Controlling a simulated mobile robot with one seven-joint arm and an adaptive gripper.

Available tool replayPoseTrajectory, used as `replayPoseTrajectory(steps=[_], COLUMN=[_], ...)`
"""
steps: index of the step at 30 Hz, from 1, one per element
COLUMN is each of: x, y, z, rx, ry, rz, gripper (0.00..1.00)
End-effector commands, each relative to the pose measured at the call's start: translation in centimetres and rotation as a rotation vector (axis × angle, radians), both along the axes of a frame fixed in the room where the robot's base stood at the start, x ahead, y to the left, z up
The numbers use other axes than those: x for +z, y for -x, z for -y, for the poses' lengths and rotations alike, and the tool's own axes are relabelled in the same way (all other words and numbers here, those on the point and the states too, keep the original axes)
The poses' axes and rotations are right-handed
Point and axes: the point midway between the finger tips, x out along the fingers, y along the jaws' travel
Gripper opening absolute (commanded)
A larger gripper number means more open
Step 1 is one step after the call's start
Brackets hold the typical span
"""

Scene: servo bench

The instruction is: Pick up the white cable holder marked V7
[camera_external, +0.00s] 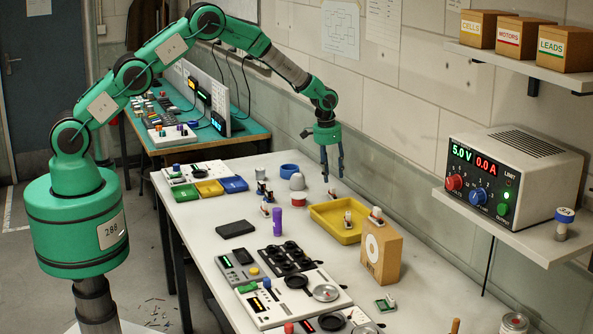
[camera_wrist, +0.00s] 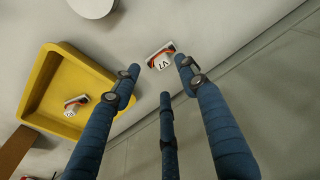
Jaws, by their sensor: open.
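The white cable holder marked V7 (camera_wrist: 160,60) lies on the bench just outside the yellow tray, with an orange and dark part along its top edge. In the external view a small pale holder (camera_external: 332,194) by the tray's back edge appears to be it; its mark is too small to read there. My gripper (camera_external: 333,176) is open and empty, pointing down above that spot. In the wrist view my gripper's blue fingers (camera_wrist: 160,76) are spread, with V7 showing between and just beyond the two upper fingertips.
The yellow tray (camera_external: 317,220) holds a similar white holder (camera_wrist: 75,103). Another stands on the cardboard box (camera_external: 380,252). The wall is close on the right.

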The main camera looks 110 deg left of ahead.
Motion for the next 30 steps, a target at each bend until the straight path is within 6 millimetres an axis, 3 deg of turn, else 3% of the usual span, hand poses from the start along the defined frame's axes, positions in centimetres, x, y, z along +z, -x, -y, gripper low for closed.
replayPoseTrajectory(steps=[6,21,30], x=[-1.9,-2.4,-4.4], y=[-0.2,-0.2,-0.3], z=[-0.2,-0.3,-0.7], rx=[0.000,0.000,0.000], ry=[-0.001,-0.001,0.001], rz=[0.001,0.001,-0.001], gripper=[0.43,0.43,0.43])
